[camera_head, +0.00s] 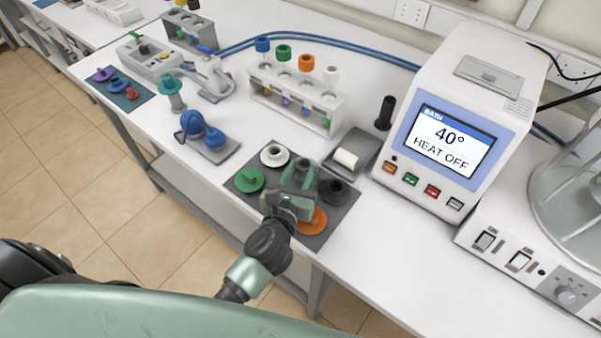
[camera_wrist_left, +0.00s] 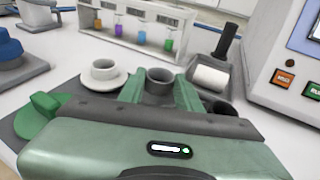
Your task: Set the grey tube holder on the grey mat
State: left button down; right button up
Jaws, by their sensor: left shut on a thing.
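My left gripper (camera_head: 301,177) is shut on the grey tube holder (camera_head: 304,165), a short grey cup shape between the green fingers. It also shows in the left wrist view (camera_wrist_left: 159,78), upright, with its open top facing up. The gripper holds it over the dark grey mat (camera_head: 341,210), among the other coloured holders. The holder's underside is hidden, so I cannot tell whether it touches the mat. My right gripper is not in view.
On the mat are a white holder (camera_head: 274,155), a green one (camera_head: 249,180), an orange one (camera_head: 314,222) and a black one (camera_head: 334,190). A white tube rack (camera_head: 297,100) and a grey tray with a white roll (camera_head: 346,158) stand behind. The bath machine (camera_head: 452,120) is right.

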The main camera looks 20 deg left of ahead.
pick_arm(q)
jog(key=shift+f, duration=0.2)
jog(key=shift+f+b, duration=0.4)
jog(key=shift+f, duration=0.15)
jog(key=c, duration=1)
grip_release()
jog(key=shift+s+f, duration=0.1)
jog(key=shift+f, duration=0.05)
jog(key=shift+o, duration=0.2)
jog(key=shift+r, duration=0.2)
jog(key=shift+r+p, duration=0.45)
jog(key=shift+p, duration=0.05)
jog(key=b+v, duration=0.2)
jog(key=v, duration=0.8)
jog(key=shift+s+b, duration=0.4)
jog(key=shift+s+r, duration=0.3)
jog(key=shift+s, duration=0.2)
